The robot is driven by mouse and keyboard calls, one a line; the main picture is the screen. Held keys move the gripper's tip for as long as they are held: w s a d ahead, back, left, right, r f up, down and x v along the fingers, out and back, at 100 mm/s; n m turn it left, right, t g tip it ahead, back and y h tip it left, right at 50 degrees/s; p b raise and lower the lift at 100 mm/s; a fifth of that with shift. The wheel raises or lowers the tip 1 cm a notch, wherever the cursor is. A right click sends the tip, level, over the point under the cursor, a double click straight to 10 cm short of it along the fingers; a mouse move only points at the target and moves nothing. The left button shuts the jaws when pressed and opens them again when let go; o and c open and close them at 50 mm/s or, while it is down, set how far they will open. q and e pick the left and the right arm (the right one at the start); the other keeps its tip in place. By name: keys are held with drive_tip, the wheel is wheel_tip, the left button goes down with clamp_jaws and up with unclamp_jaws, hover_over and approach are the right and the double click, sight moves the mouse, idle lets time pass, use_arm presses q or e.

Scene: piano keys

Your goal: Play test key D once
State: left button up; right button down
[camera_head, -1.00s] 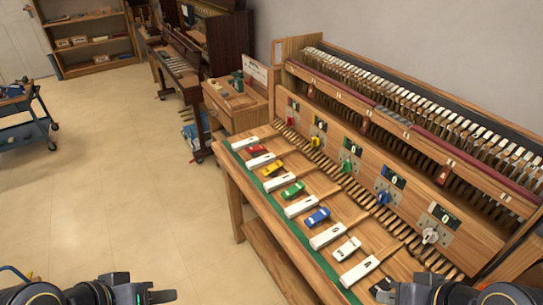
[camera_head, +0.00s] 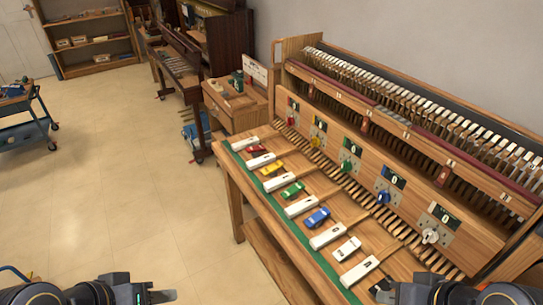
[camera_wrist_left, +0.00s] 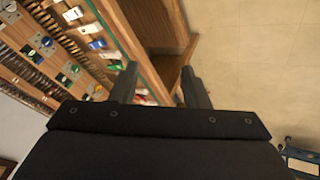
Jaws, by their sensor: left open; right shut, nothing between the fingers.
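Several white test keys run in a slanting row along the front of a wooden bench, among them one at the near end (camera_head: 359,272) and one at the far end (camera_head: 245,144). Their letters are too small to read, so I cannot tell which is D. Coloured pieces, red, yellow, green (camera_head: 292,190), blue (camera_head: 317,218) and white, lie between them. My left gripper (camera_head: 158,296) is open and empty at the lower left, well apart from the keys; its spread fingers show in the left wrist view (camera_wrist_left: 160,88). My right gripper (camera_head: 383,291) is shut and empty near the bench's near end.
Behind the keys stands a wooden panel with coloured knobs (camera_head: 382,197) and small displays, under a row of piano hammers (camera_head: 430,105). A green strip (camera_head: 290,235) edges the bench. The floor (camera_head: 130,190) left of it is clear. A blue cart (camera_head: 25,125) stands far left.

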idle(0.4)
use_arm(q)
clamp_jaws()
idle(1.5)
